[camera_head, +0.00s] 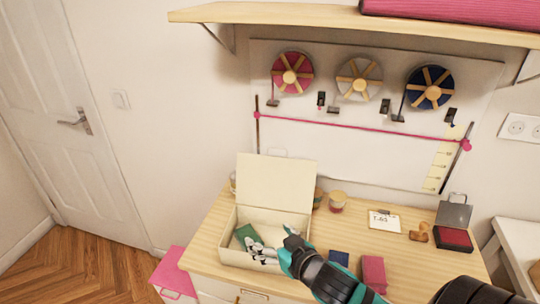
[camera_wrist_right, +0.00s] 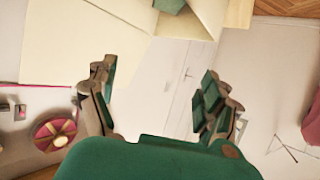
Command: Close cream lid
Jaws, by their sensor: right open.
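The cream lid (camera_head: 277,182) stands open, nearly upright, at the back of the cream box (camera_head: 250,257) on the wooden table. In the wrist view the lid (camera_wrist_right: 85,38) fills the upper left, and part of the box (camera_wrist_right: 200,18) shows at the top. My right gripper (camera_head: 260,249) is over the box's opening, in front of the lid. In the wrist view its fingers (camera_wrist_right: 160,90) are spread apart with nothing between them. The gripper hides part of the box's inside. A green patch shows in the box. My left gripper is not in view.
Small jars (camera_head: 337,201) stand right of the box. A red ink pad (camera_head: 454,238), a stamp (camera_head: 419,232), a card (camera_head: 384,221) and a pink block (camera_head: 374,273) lie farther right. A shelf (camera_head: 360,20) overhangs the back. A pink bin (camera_head: 174,272) stands left of the table.

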